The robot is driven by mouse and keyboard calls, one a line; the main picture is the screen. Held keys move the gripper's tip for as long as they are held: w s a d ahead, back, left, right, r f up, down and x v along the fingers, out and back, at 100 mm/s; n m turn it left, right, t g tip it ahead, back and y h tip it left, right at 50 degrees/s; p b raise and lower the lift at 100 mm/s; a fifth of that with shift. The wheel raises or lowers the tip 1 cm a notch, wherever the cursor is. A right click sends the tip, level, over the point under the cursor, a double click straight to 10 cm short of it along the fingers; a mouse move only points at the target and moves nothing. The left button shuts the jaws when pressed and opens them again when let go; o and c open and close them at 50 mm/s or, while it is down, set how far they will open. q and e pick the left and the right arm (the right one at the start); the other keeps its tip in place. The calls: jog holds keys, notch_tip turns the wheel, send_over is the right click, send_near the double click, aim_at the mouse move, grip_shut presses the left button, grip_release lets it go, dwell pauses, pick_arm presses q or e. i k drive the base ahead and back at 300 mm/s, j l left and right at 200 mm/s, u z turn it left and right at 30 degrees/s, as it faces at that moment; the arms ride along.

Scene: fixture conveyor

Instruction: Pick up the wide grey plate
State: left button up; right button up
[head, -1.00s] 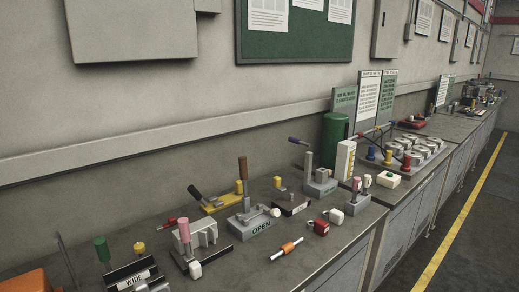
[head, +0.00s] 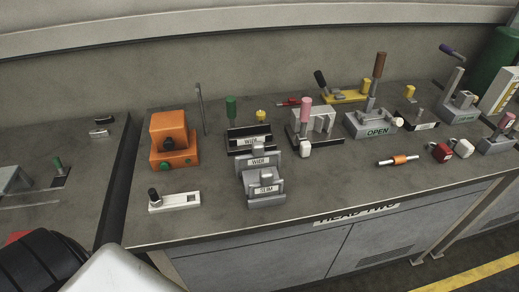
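The wide grey plate (head: 276,164) is a small grey piece with a raised grip and a label that seems to read WIDE. It is on the grey bench top (head: 345,190), between a black fixture (head: 268,132) with a green-handled lever behind it and a grey piece labelled SLIM (head: 266,199) in front. Whether it touches these neighbours is hard to tell. Neither of my grippers shows. Only a white and black part of my own arm or body is at the bottom left.
An orange block (head: 173,142) and a white switch strip (head: 175,202) stand left of the plates. A grey clamp with a pink handle (head: 306,110) and an OPEN-labelled clamp (head: 370,123) stand right. An orange-banded pin (head: 399,160) lies nearer the front edge.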

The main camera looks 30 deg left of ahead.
aim_at(258, 159)
jog(key=i+j+u, duration=0.15)
jog(key=u, duration=0.25)
jog(key=i+j+u, duration=0.15)
jog(key=u, duration=0.3)
